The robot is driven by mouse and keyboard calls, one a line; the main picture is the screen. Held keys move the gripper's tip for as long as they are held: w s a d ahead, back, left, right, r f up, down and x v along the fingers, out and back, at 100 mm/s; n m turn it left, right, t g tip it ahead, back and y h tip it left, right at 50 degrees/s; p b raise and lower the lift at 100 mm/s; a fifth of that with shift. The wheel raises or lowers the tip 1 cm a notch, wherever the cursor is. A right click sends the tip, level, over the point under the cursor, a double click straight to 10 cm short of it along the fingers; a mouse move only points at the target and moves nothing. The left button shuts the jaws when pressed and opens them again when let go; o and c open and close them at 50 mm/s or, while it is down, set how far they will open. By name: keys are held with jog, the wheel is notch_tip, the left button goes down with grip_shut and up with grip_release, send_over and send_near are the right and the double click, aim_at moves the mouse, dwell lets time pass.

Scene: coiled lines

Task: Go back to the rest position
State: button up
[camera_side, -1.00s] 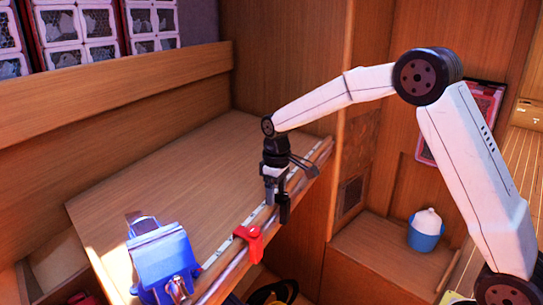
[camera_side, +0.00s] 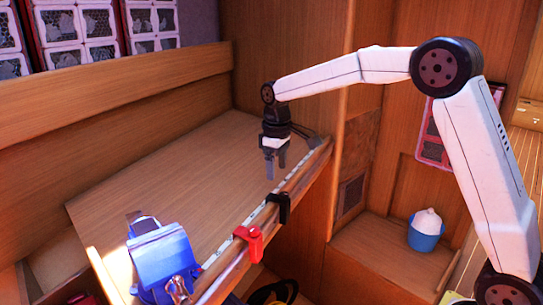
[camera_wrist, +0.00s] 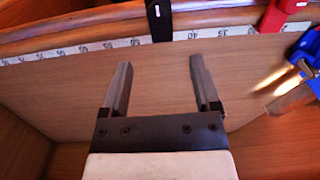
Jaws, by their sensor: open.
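My gripper (camera_side: 275,170) hangs above the wooden bench top (camera_side: 190,165) near its front edge, with its fingers pointing down. In the wrist view my gripper (camera_wrist: 157,88) has its two fingers spread apart with nothing between them. A black clip (camera_side: 279,207) sits on the rail along the bench's front edge, below and apart from the fingers. The black clip also shows at the top of the wrist view (camera_wrist: 159,20).
A red clip (camera_side: 249,243) sits on the same rail, which carries a measuring strip. A blue vise (camera_side: 163,262) stands at the bench's near end. A blue bucket (camera_side: 425,232) stands on a lower shelf at right. The bench top is mostly clear.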

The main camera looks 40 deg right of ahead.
jog(key=shift+r, duration=0.25)
jog(key=shift+s, duration=0.1)
jog(key=shift+s+a+f, duration=0.1)
jog(key=shift+s+f, duration=0.25)
jog(key=shift+s, duration=0.05)
jog(key=s+a+f+m+t, duration=0.1)
jog(key=s+f, duration=0.5)
jog(key=s, duration=0.4)
jog(key=s+a+f+m+t, duration=0.1)
jog(key=s+f+m, duration=0.1)
jog(key=s+f, duration=0.4)
jog(key=s, duration=0.4)
jog(key=shift+s+a+m+t, duration=0.25)
jog(key=shift+s+m+t, duration=0.05)
jog(key=shift+s, duration=0.05)
dwell(0.5)
